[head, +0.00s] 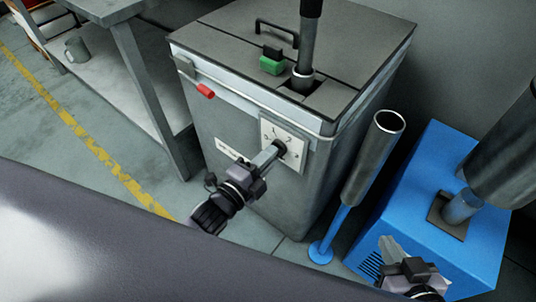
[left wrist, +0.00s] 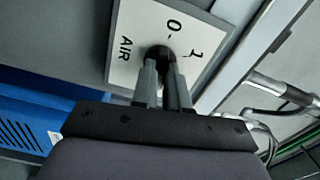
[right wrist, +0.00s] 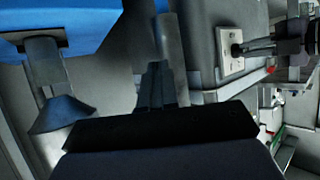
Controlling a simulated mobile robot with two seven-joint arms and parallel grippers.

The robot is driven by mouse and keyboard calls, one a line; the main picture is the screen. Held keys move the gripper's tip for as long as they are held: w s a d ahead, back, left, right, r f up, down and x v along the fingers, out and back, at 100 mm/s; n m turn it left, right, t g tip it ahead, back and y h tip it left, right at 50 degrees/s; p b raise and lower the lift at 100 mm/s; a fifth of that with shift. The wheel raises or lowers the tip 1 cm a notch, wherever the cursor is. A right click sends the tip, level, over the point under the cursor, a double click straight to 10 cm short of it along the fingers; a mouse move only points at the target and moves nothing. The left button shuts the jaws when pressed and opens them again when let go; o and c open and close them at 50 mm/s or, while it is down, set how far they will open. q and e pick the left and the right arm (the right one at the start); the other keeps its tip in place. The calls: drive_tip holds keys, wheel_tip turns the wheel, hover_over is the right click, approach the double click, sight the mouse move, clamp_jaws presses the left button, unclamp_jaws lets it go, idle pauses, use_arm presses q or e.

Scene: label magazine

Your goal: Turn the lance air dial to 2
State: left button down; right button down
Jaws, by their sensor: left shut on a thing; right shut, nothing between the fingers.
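The lance air dial is a small dark knob on a white plate (head: 293,152) on the front of the grey cabinet. In the left wrist view the knob (left wrist: 159,53) shows between my fingers, and the plate (left wrist: 126,62) reads AIR, 0 and 1. My left gripper (head: 277,149) is shut on the knob; it also shows in the left wrist view (left wrist: 164,85). The fingers hide most of the knob, so I cannot tell which mark it points to. My right gripper (head: 388,245) is shut and empty in front of the blue unit, away from the dial.
The grey cabinet (head: 225,125) has a red-tipped lever (head: 205,91), a green block (head: 271,66) and a lid handle. A grey tube on a blue stand (head: 374,160) and a blue unit (head: 430,175) stand to the right.

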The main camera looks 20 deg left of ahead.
use_arm(q)
drive_tip(key=shift+n+p, duration=2.4)
drive_tip(key=shift+n, duration=2.7)
use_arm(e)
drive_tip(key=shift+m+g+h, duration=0.6)
drive_tip(key=shift+g+h, duration=0.1)
drive_tip(key=shift+h, duration=0.1)
drive_tip(key=shift+s+d+f, duration=0.35)
drive_tip(key=shift+d+f, duration=0.1)
drive_tip(key=shift+d, duration=0.2)
drive_tip(key=shift+s+d+f, duration=0.4)
drive_tip(key=shift+d, duration=0.25)
drive_tip(key=shift+s+d+f, duration=0.35)
drive_tip(key=shift+d+f, duration=0.1)
drive_tip(key=shift+d, duration=0.2)
use_arm(q)
drive_tip(key=c, duration=1.1)
unclamp_jaws()
drive_tip(key=shift+c, duration=0.2)
use_arm(e)
drive_tip(key=shift+a+r, duration=0.1)
drive_tip(key=shift+a, duration=0.05)
use_arm(q)
drive_tip(key=p+v, duration=0.1)
drive_tip(key=v, duration=0.6)
use_arm(e)
drive_tip(key=shift+s+d, duration=0.4)
drive_tip(key=shift+d, duration=0.05)
